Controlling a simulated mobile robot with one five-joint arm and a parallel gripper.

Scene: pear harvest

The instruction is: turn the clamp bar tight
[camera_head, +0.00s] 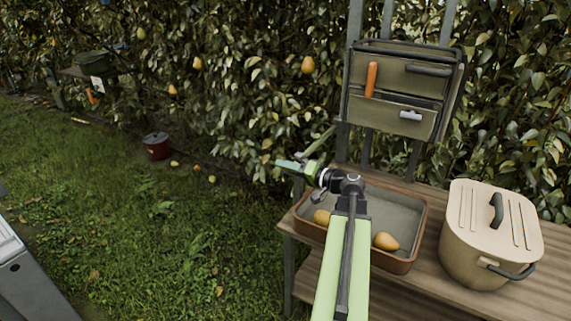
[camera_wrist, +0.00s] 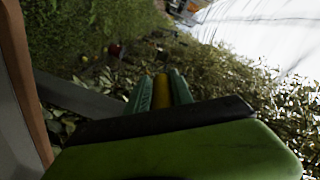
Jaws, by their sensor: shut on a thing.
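My gripper (camera_head: 289,165) reaches out past the left back corner of the tray, above the left end of the wooden bench. In the wrist view my two green fingers (camera_wrist: 160,90) stand close together, with a narrow yellow thing (camera_wrist: 161,92) between them. My gripper is shut on it. Only a short length of the yellow thing shows; I cannot tell whether it is the clamp bar. In the head view I cannot make out a clamp or its bar for sure. A thin pale rod (camera_head: 319,141) slants up beside the gripper.
A brown-rimmed tray (camera_head: 408,209) with pears (camera_head: 385,242) stands on the bench (camera_head: 437,192), partly behind my arm. A beige lidded pot (camera_head: 485,250) is to its right. An olive tool pouch (camera_head: 400,90) hangs behind. A red bucket (camera_head: 157,147) stands on the grass; open grass lies left.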

